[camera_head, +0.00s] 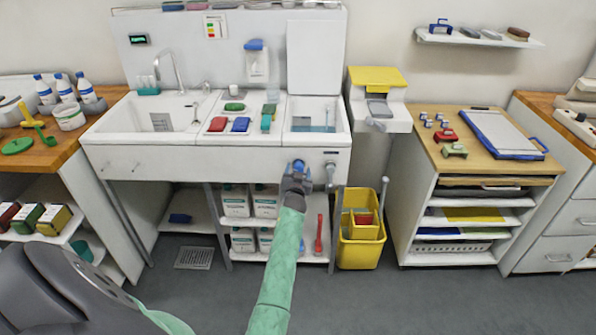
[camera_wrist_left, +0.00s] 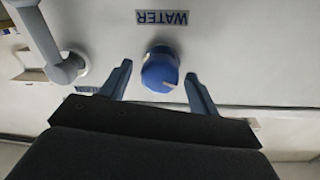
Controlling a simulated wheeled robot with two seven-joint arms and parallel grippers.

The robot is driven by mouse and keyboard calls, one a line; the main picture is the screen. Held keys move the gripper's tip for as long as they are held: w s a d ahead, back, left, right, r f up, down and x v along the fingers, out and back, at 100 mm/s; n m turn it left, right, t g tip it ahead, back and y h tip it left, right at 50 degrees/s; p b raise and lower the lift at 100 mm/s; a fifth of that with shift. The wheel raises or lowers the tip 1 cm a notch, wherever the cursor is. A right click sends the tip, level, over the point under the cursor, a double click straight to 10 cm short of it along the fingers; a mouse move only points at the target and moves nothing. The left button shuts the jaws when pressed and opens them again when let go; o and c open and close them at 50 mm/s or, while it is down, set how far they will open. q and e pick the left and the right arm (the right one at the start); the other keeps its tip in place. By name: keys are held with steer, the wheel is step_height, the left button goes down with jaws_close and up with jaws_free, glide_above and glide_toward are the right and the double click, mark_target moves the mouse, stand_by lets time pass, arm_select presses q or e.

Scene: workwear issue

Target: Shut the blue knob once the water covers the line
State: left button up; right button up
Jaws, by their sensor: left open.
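In the head view my left gripper (camera_head: 297,176) is at the front panel, partly covering the knob. Water (camera_head: 313,127) shows bluish in the right basin (camera_head: 339,118). The line is too small to make out. My right gripper is not in view.
Red, blue and green items lie on the sink's middle deck. A yellow bucket (camera_head: 360,250) stands below right. A wooden-topped cabinet (camera_head: 470,165) stands further right. The floor in front is clear.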

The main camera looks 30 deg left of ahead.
arm_select(q)
steer(key=c, duration=1)
steer(key=shift+o, duration=0.2)
